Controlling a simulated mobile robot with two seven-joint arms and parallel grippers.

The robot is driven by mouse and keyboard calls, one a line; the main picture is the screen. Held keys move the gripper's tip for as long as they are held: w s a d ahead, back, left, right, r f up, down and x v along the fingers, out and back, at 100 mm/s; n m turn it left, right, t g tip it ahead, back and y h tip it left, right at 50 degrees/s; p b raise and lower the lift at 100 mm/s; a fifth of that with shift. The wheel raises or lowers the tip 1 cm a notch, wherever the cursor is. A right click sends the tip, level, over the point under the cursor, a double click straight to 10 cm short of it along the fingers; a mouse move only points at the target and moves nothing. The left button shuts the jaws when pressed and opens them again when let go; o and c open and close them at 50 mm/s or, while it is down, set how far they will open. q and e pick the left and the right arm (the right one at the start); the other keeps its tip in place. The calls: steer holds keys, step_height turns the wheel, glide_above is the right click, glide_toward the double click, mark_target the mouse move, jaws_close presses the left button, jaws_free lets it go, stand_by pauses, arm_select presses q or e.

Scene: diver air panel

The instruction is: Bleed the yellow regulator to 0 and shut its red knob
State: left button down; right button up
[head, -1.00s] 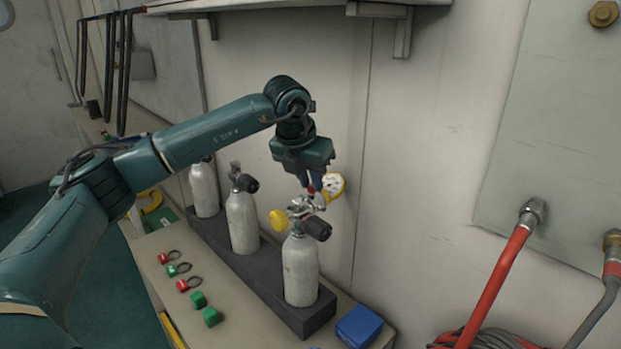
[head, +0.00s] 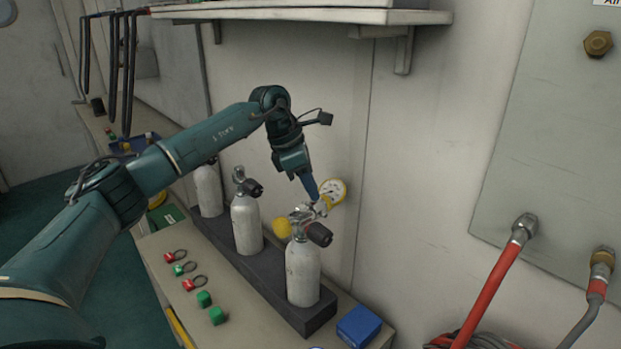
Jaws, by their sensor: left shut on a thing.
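The yellow regulator sits on the valve of the nearest grey cylinder (head: 302,272). Its yellow round cap (head: 282,228) is on the left, and its yellow-rimmed gauge (head: 334,192) with a white face is behind, near the wall. The needle is too small to read. My left gripper (head: 319,203) comes down from the upper left with its fingers at the regulator's metal body (head: 304,214), beside the gauge. It is shut on what seems to be the red knob, which the fingers hide. The black valve handwheel (head: 319,234) faces right. My right gripper is out of view.
Two more grey cylinders (head: 245,224) stand behind in the dark rack (head: 230,262). A blue box (head: 358,326), green blocks and red and green tags lie on the bench. A shelf (head: 300,17) overhangs the wall. A red hose (head: 490,285) hangs at right.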

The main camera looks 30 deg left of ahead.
arm_select(q)
steer(key=m, duration=0.2)
steer(key=m+g+p, duration=0.1)
steer(key=shift+w+r+m+h, duration=0.1)
steer(key=shift+w+m+h, duration=0.1)
steer(key=shift+m+h, duration=0.2)
steer(key=shift+w+m+g+p, duration=0.1)
steer(key=shift+m+g+p, duration=0.4)
steer(key=shift+m, duration=0.7)
steer(key=shift+m+g, duration=0.3)
steer(key=shift+m, duration=0.8)
steer(key=shift+w+a+g, duration=0.1)
steer(key=shift+g, duration=0.2)
steer(key=c, duration=1.3)
jaws_free()
steer(key=v, duration=0.7)
steer(key=shift+r, duration=0.15)
